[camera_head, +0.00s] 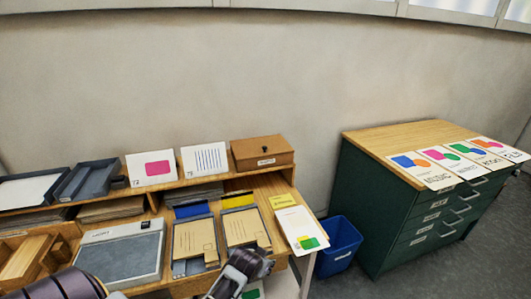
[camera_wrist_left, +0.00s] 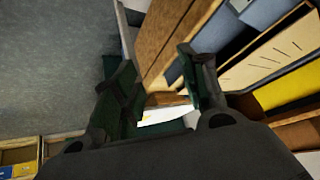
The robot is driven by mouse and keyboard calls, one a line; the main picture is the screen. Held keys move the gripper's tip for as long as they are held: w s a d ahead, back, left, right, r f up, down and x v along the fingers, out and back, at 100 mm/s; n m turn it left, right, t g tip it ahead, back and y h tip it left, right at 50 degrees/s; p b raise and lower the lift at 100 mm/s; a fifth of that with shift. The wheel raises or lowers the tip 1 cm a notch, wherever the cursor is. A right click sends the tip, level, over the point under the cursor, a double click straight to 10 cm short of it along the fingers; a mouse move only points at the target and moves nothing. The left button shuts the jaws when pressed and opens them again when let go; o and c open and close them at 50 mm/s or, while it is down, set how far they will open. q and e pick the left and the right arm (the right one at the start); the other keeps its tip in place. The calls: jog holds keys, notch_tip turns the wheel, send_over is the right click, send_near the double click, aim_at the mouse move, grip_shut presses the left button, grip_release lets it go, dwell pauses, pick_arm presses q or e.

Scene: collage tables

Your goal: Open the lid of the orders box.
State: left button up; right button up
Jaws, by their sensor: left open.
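The orders box is probably the brown wooden box (camera_head: 262,154) at the right end of the raised shelf in the head view. Its lid is down, with a small dark knob on it and a pale label on the front, too small to read. My left gripper (camera_head: 250,265) is low at the desk's front edge, well in front of and below the box, not touching it. In the left wrist view its two fingers (camera_wrist_left: 161,85) are apart with nothing held between them. I cannot make out the box in the wrist view. My right gripper is not in view.
Two cards, one with a pink shape (camera_head: 151,168) and one with lines (camera_head: 205,158), stand left of the box. Trays with brown envelopes (camera_head: 196,240) lie below the shelf. A blue bin (camera_head: 339,245) and green drawer cabinet (camera_head: 368,205) stand to the right.

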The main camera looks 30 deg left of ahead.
pick_arm(q)
jog(key=w+a+r+n+t+y, duration=0.2)
jog(key=w+a+r, duration=0.4)
jog(key=w, duration=0.3)
jog(key=w+a+r+n+t+y, duration=0.1)
jog(key=w+a+r+t, duration=0.3)
jog(key=w+r, duration=0.5)
jog(key=w+a+r+n+t+y, duration=0.2)
jog(key=w+a+r+t+y, duration=0.1)
jog(key=w+a+r, duration=0.4)
jog(key=w, duration=0.3)
jog(key=shift+a+r+n+y, duration=0.15)
jog(key=shift+a+n+y, duration=0.15)
jog(key=shift+a, duration=0.1)
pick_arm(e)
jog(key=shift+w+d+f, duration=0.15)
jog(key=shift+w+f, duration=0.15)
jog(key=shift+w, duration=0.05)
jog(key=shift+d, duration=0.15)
pick_arm(q)
jog(key=shift+w+b, duration=0.1)
jog(key=shift+b, duration=0.2)
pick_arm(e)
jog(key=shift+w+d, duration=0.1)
